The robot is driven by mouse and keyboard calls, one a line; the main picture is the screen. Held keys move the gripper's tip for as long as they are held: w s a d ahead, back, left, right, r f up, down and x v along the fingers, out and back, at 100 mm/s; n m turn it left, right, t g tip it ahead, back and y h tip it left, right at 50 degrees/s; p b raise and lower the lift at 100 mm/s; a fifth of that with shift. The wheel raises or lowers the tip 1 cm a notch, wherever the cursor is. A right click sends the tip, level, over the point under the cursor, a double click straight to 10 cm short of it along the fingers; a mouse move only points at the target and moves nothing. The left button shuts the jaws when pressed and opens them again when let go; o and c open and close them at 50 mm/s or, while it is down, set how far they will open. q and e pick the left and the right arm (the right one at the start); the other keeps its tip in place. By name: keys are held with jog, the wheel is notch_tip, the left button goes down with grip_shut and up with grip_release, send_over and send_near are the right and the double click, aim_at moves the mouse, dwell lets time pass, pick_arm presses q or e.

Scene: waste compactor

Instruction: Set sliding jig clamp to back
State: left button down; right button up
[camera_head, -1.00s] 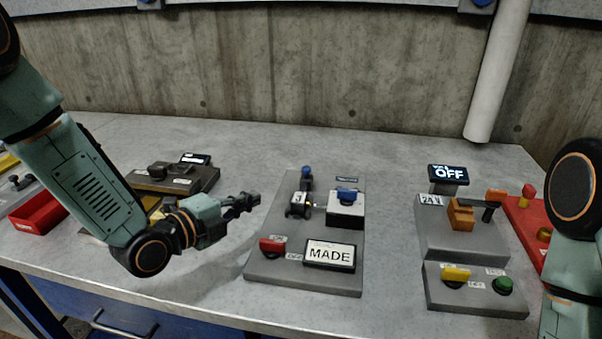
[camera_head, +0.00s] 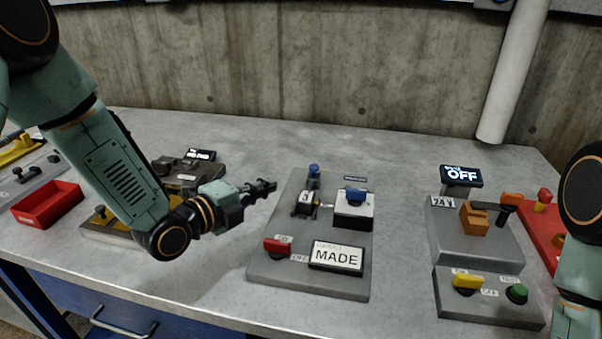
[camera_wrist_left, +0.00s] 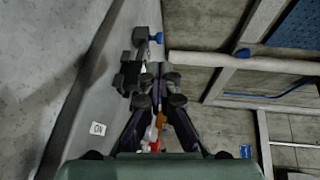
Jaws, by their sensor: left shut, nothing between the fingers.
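On the middle grey board (camera_head: 262,268) stands a dark fixture (camera_head: 305,204) with a blue knob (camera_head: 314,169) at its back; it looks like the sliding jig clamp. To its right is a white block (camera_head: 353,212) with a blue top. My left gripper (camera_head: 270,187) is shut and empty, in the air just left of the fixture and apart from it. In the left wrist view, the dark fixture (camera_wrist_left: 126,74) and blue knob (camera_wrist_left: 155,38) lie ahead of my fingers (camera_wrist_left: 159,100). My right gripper is out of view.
Right is a station with an orange block (camera_head: 474,218) and an OFF display (camera_head: 461,175). A red tray (camera_head: 48,203) is far left. The bench between the boards is clear.

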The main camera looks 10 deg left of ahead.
aim_at(312, 168)
pick_arm(q)
jog(key=x, duration=0.5)
jog(key=b+x, duration=0.1)
jog(key=x, duration=0.4)
jog(key=shift+w+d, duration=0.25)
jog(key=shift+d, duration=0.2)
jog(key=shift+w+d, duration=0.35)
jog(key=shift+w, duration=0.1)
jog(key=shift+w+a+f, duration=0.1)
jog(key=shift+a, duration=0.05)
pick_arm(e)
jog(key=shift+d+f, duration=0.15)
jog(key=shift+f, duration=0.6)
